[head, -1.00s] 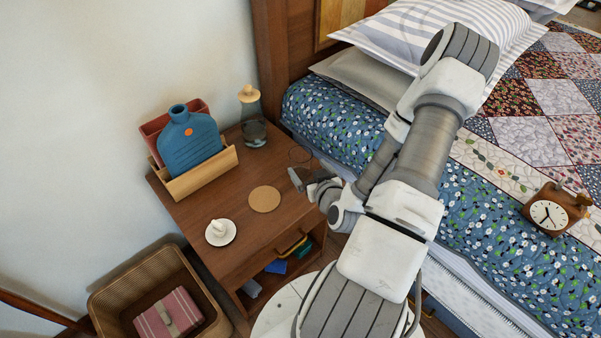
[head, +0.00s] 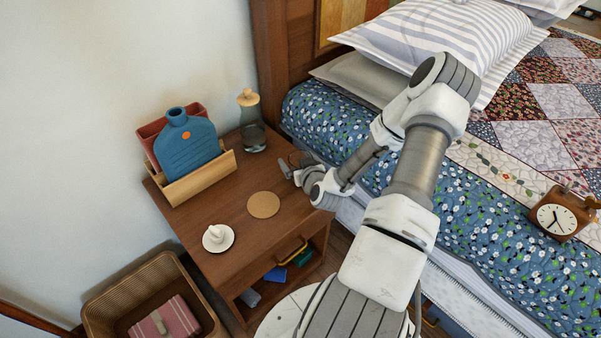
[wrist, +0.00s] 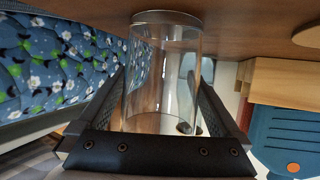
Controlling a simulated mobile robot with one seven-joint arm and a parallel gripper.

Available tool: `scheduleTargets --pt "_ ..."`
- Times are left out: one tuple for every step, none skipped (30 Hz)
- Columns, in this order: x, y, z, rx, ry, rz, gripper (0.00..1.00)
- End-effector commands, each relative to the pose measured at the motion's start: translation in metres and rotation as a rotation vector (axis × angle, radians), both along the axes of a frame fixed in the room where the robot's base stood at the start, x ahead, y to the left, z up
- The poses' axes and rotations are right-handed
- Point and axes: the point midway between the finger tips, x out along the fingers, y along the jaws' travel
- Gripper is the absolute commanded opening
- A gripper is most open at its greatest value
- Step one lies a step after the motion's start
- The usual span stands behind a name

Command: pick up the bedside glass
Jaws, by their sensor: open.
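The bedside glass (wrist: 165,75) is a clear, empty tumbler standing on the wooden nightstand (head: 226,224). In the wrist view, which looks upside down, it stands between the two dark fingers of my gripper (wrist: 162,98). The fingers are open on either side of it; whether either touches the glass I cannot tell. In the head view my gripper (head: 291,172) is low at the right edge of the nightstand, and the glass is faint and mostly hidden behind it.
A carafe with a wooden stopper (head: 252,135) stands behind my gripper. A wooden holder (head: 205,181) with a blue bottle (head: 187,145), a round cork coaster (head: 263,205) and a white saucer (head: 226,243) share the nightstand. The bed (head: 345,125) is close on the right.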

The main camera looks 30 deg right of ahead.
Motion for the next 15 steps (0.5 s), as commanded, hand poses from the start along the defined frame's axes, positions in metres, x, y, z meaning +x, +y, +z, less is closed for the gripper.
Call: scheduleTargets --pt "0.0000 0.0001 0.0004 0.000 0.000 0.000 1.00" --pt "-0.0001 0.0001 0.0004 0.000 0.000 0.000 1.00" --pt "-0.0002 0.0002 0.0004 0.000 0.000 0.000 1.00" --pt "-0.0002 0.0002 0.0004 0.000 0.000 0.000 0.95" --pt "-0.0002 0.0002 0.0004 -0.001 0.000 0.000 0.89" --pt "-0.0003 0.0002 0.0005 -0.001 0.000 0.000 0.82" --pt "-0.0003 0.0001 0.0005 -0.001 0.000 0.000 0.77" --pt "-0.0003 0.0001 0.0005 -0.001 0.000 0.000 0.71" --pt "-0.0003 0.0001 0.0005 -0.001 0.000 0.000 0.64" --pt "-0.0003 0.0001 0.0005 -0.001 0.000 0.000 0.59" --pt "-0.0004 0.0001 0.0005 -0.001 0.000 0.000 0.53" --pt "-0.0004 0.0001 0.0005 -0.001 0.000 0.000 0.46" --pt "-0.0004 0.0001 0.0005 -0.001 0.000 0.000 0.41" --pt "-0.0005 0.0001 0.0004 -0.001 0.000 0.000 0.35" --pt "-0.0004 0.0001 0.0005 -0.001 0.000 0.000 0.28"
